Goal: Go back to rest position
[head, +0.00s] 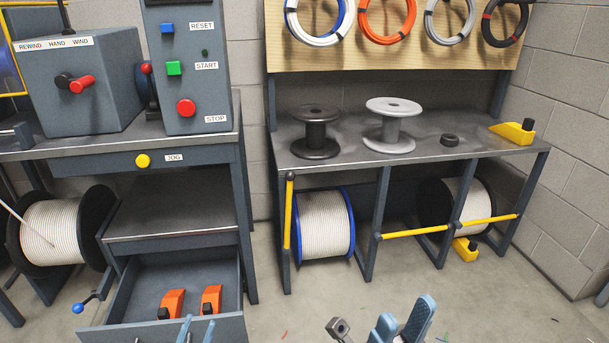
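My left gripper (196,328) shows at the bottom edge, in front of the open drawer (150,333). Its two thin blue fingers stand apart with nothing visible between them. My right gripper (402,318) shows at the bottom, right of centre, over bare floor. Its two blue fingers are apart and look empty. The lower parts of both grippers and most of both arms are cut off by the frame.
A workbench (440,152) with a black spool (316,132) and a grey spool (389,126) stands behind. The floor (480,310) at front right is mostly clear.

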